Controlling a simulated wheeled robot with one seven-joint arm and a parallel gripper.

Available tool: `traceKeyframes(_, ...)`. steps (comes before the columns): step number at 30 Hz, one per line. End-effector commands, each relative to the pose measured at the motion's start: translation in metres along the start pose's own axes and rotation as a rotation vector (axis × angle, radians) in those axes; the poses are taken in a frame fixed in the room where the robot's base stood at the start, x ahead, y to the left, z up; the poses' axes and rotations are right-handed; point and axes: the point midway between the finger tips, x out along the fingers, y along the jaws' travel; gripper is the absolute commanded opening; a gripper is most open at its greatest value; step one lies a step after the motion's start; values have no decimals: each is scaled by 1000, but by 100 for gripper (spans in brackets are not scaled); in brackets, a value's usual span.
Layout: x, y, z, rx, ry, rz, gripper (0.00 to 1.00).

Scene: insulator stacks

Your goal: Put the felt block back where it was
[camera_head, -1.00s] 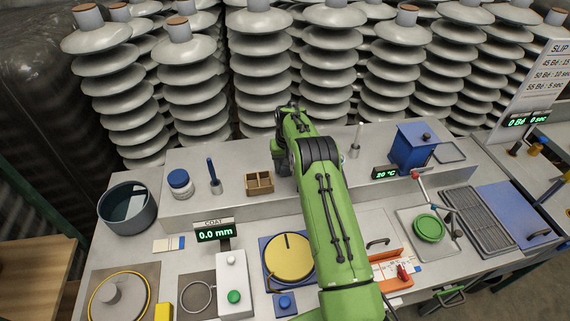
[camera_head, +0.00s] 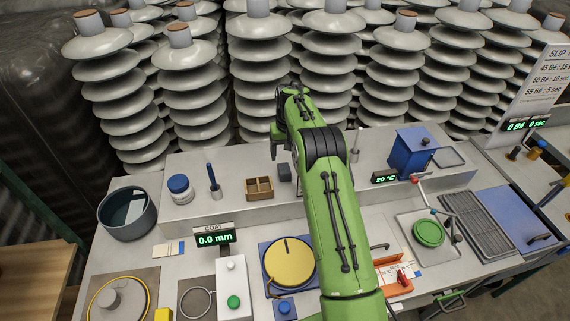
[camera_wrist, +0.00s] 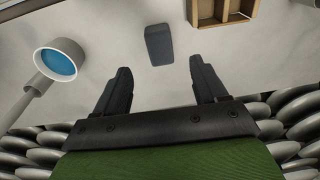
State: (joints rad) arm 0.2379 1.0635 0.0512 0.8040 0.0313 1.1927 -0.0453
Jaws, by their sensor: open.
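The felt block appears to be the dark grey block (camera_head: 285,172) standing on the raised back shelf, just right of the small wooden box. In the wrist view the block (camera_wrist: 159,44) lies just beyond the fingertips, centred between them and apart from both. My gripper (camera_head: 274,150) is above the shelf, near the block and to its upper left in the head view. In the wrist view my gripper (camera_wrist: 160,68) is open, with nothing between its fingers.
The divided wooden box (camera_head: 259,188) stands close to the block. A brush-like blue tool (camera_head: 213,180) and a lidded jar (camera_head: 179,188) are further left. A blue box (camera_head: 413,150) stands right. Insulator stacks (camera_head: 262,85) rise close behind the shelf. Bare shelf surrounds the block.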

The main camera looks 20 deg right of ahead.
Motion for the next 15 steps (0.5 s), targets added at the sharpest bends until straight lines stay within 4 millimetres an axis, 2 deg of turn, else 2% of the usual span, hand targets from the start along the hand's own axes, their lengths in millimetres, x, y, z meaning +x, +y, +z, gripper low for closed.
traceKeyframes(1, -12, 0, 0, 0, 3, 0, 72)
traceKeyframes(3, -23, 0, 0, 1, 1, 0, 72)
traceKeyframes(8, -42, -2, 1, -3, 6, 1, 72)
traceKeyframes(11, -79, -12, 12, -21, 36, 5, 72)
traceKeyframes(15, -152, -32, 52, -59, 97, 14, 72)
